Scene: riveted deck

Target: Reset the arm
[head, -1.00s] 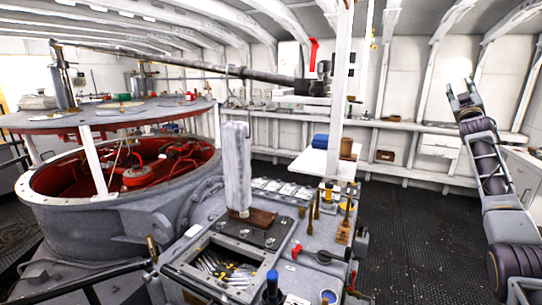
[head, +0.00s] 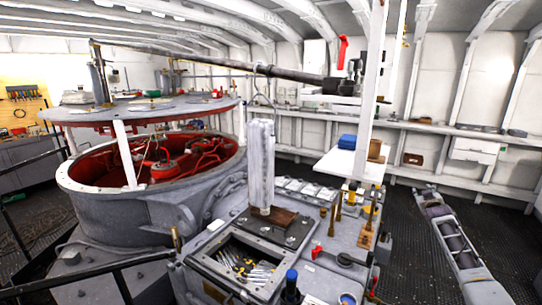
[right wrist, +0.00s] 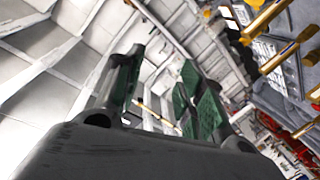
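In the right wrist view my right gripper (right wrist: 162,62) is open. Its two dark fingers with green pads stand apart, and nothing shows between them. In the head view my right arm (head: 455,240) comes in at the lower right, low over the dark floor. My left arm and left gripper are not in view.
A grey machine deck holds a metal tray of tools (head: 245,262), an upright grey block (head: 261,165) and brass fittings (head: 353,190). A round red-lined tank (head: 85,180) stands left. A white post (head: 377,90) rises near a wall shelf. Dark floor (head: 410,260) is clear beside my arm.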

